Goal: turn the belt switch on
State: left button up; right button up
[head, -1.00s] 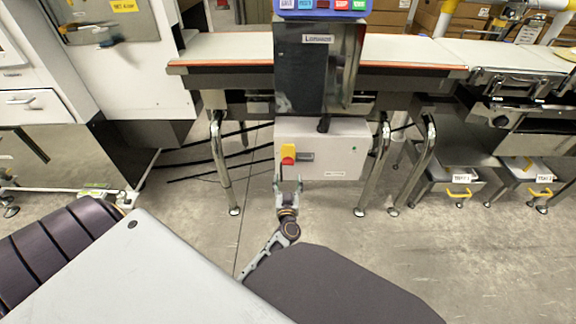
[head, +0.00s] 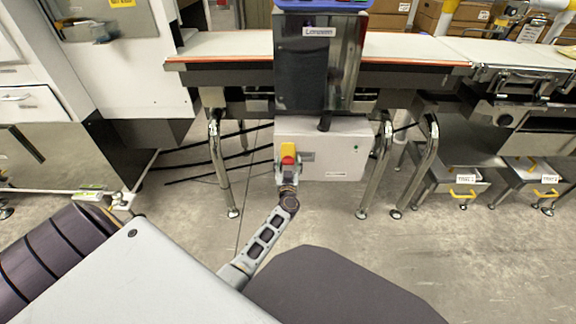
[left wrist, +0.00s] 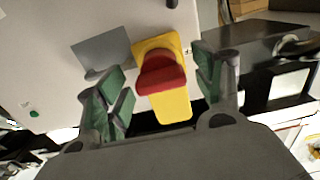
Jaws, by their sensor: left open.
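The belt switch (head: 288,160) is a red knob on a yellow plate, on the left part of a light grey control box (head: 335,165) under the conveyor. In the left wrist view the red knob (left wrist: 160,73) sits between the two green-padded fingers of my left gripper (left wrist: 163,92). The fingers are spread, with a gap on each side of the knob. In the head view my left gripper (head: 287,172) is at the switch from below and partly covers its lower edge. I cannot tell whether the fingers touch the plate. My right gripper is not in view.
The conveyor belt (head: 225,45) runs above the box, with a dark display housing (head: 318,62) in front of it. Metal legs (head: 220,165) stand on both sides. Two grey bins with yellow handles (head: 462,192) are at the right. A small green spot (left wrist: 33,113) shows on the box.

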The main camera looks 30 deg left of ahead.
pick_arm(q)
jog(key=shift+w+a, duration=0.15)
jog(key=shift+w, duration=0.15)
jog(key=c, duration=1.5)
jog(key=shift+o, duration=0.2)
